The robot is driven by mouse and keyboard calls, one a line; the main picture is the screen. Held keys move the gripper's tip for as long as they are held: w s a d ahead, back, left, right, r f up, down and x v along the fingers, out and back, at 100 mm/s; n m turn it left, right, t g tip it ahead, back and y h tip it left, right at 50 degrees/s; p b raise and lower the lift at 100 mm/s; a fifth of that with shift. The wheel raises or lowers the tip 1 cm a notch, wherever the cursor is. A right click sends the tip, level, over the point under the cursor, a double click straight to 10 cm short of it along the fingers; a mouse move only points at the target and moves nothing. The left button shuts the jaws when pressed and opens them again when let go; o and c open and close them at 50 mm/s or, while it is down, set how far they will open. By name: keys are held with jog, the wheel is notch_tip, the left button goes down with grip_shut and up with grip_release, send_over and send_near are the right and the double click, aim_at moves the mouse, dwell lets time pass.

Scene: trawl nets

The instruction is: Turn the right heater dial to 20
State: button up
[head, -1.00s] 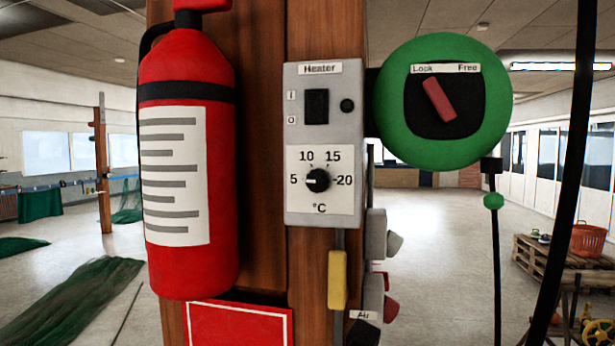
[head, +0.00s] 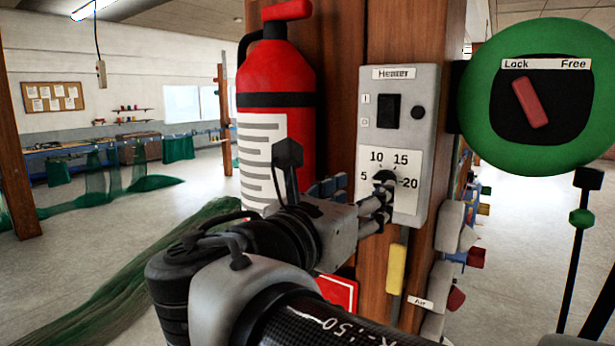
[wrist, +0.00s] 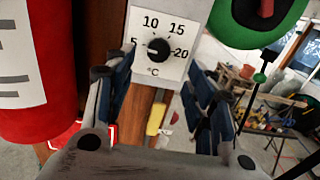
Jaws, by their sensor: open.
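The heater box (head: 427,130) is a grey panel on a wooden post. Its lower white plate carries the marks 5, 10, 15 and 20 around a black dial (head: 384,176). In the wrist view the dial (wrist: 158,49) has its white pointer turned left, near 5. My gripper (head: 362,195) is in front of the plate, its fingers partly covering the dial's lower part in the head view. In the wrist view my gripper (wrist: 158,76) is open, with blue-grey fingers apart on either side below the dial. The dial looks clear of both fingers there.
A red fire extinguisher (head: 275,75) hangs close left of the box. A green round Lock/Free control (head: 480,110) is at the upper right. A yellow piece (head: 396,268) hangs below the box, with grey and red fittings (head: 455,298) beside it.

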aim_at(383, 181)
jog(key=p+x, duration=0.1)
jog(key=x, duration=0.7)
jog(key=shift+w, duration=0.25)
jog(key=c, duration=1.1)
jog(key=shift+o, duration=0.2)
